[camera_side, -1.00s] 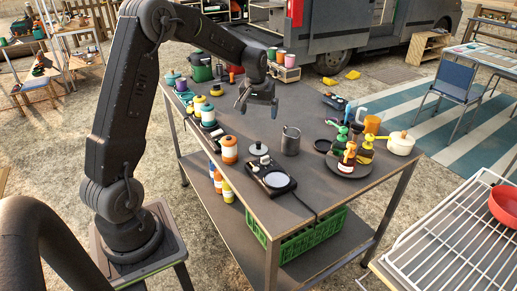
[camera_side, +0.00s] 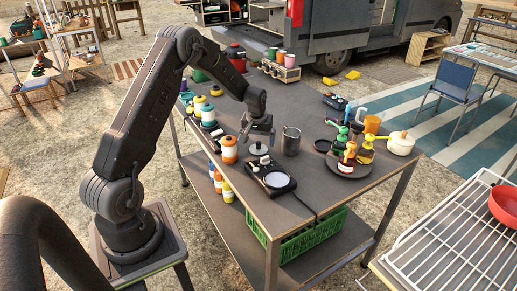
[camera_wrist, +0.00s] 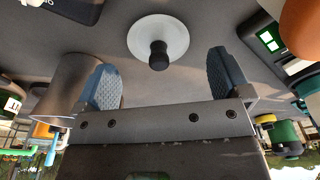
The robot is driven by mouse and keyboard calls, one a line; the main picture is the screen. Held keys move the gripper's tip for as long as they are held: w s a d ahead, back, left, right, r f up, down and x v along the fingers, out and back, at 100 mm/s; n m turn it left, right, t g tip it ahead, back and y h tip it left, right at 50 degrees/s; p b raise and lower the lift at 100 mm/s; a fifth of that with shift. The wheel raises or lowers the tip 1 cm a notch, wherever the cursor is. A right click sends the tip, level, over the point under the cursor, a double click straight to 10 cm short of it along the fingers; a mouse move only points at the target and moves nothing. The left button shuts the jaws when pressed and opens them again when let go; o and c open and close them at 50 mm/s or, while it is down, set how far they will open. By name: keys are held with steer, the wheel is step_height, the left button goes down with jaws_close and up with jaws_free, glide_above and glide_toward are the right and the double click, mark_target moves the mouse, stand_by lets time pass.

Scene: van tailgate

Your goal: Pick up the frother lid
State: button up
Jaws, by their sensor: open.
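The frother lid (camera_wrist: 148,29) is a pale round disc with a black knob, lying on the dark table top. In the wrist view it is at the top middle, beyond and between my two fingertips. It also shows in the side view (camera_side: 259,161), partly hidden by my gripper. My gripper (camera_side: 257,141) is open and empty, just above the lid. Its two blue pads stand apart in the wrist view (camera_wrist: 165,75), with the knob lined up between them. They do not appear to touch it.
A metal frother jug (camera_side: 291,141) stands close to the right of my gripper. A black scale-like device (camera_side: 282,189) is in front of the lid. An orange-and-white jar (camera_side: 229,149) stands to the left. A round tray (camera_side: 350,170) with several bottles is farther right.

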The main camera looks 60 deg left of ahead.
mark_target(258, 143)
steer(key=shift+w+a+f, duration=0.1)
steer(key=shift+w+f, duration=0.05)
steer(key=shift+f, duration=1.3)
steer(key=shift+c, duration=0.3)
steer(key=c, duration=0.9)
steer(key=shift+f, duration=0.1)
steer(key=shift+c, duration=1.4)
